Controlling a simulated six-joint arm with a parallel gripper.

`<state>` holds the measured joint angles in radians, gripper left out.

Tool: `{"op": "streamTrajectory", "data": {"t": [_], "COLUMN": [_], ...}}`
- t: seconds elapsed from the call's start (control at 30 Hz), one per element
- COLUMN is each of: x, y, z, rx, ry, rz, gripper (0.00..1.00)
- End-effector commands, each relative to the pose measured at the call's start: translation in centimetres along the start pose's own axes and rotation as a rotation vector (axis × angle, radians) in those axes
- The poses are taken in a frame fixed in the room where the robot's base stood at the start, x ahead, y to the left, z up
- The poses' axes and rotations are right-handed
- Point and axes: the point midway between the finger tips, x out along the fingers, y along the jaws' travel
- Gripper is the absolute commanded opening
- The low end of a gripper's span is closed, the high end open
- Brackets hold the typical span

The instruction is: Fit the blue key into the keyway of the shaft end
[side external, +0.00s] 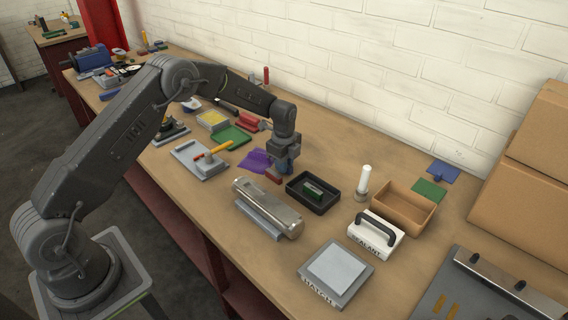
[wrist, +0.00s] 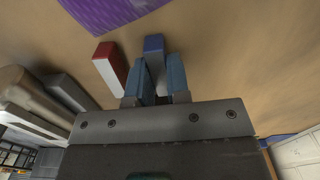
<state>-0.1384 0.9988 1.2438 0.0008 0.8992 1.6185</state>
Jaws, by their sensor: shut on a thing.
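My gripper (side external: 284,170) is low over the bench in the side view, behind the shaft and left of the black tray. In the wrist view its two blue-grey fingers (wrist: 159,78) are shut on the blue key (wrist: 154,45), whose end sticks out past the fingertips. I cannot tell whether the key touches the bench. The metal shaft (side external: 267,205) lies on a grey support (side external: 256,220); it shows at the left of the wrist view (wrist: 30,92). I cannot make out the keyway clearly.
A red block with a pale end (wrist: 110,68) lies beside the key. A purple cloth (side external: 256,161) is just left of my gripper in the side view. A black tray (side external: 329,204) holds a green part. A cardboard box (side external: 405,218) and white sealant container (side external: 375,240) stand farther right.

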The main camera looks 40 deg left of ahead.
Motion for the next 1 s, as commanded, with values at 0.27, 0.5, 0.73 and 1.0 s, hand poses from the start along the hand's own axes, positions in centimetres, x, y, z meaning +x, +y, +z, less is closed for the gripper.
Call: {"op": "streamTrajectory", "data": {"t": [0.27,0.5,0.73,1.0], "x": [0.3,0.3,0.3,-2.1], "y": [0.0,0.0,0.0,-0.1], "z": [0.0,0.0,0.0,0.0], "rx": [0.0,0.0,0.0,0.0], "ry": [0.0,0.0,0.0,0.001], "rz": [0.0,0.0,0.0,-0.004], "gripper": [0.0,0.39,0.42,0.42]}}
